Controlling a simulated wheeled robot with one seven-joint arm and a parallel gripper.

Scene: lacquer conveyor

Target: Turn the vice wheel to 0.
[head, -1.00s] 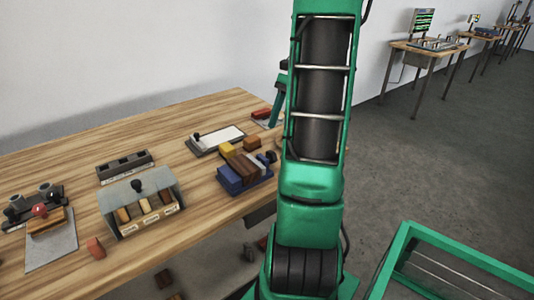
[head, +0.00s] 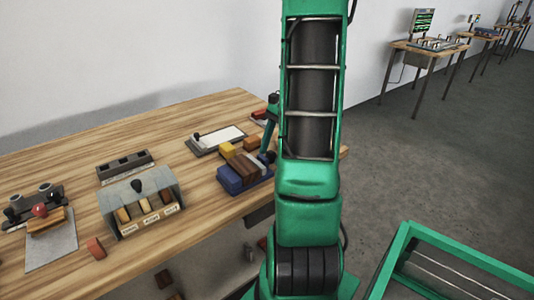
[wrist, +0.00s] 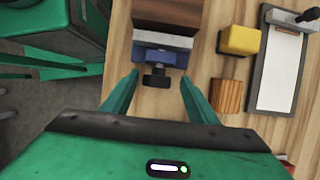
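The blue vice (head: 232,184) stands on the wooden table with a brown block (head: 243,164) in its jaws. It also shows at the top of the wrist view (wrist: 178,57). Its black wheel (wrist: 157,81) faces my gripper. My gripper (wrist: 159,77) is open, with one green finger on each side of the wheel and a visible gap on both sides. I cannot tell from this view whether the fingers are at the wheel's height. In the head view my green arm hides part of the gripper. No scale or number on the wheel can be read.
A yellow block (wrist: 239,40) and an orange-brown wooden block (wrist: 228,96) lie right of the vice in the wrist view. A tray with a white sheet (wrist: 279,70) is beyond them. A grey box with slots (head: 168,190) stands left of the vice in the head view.

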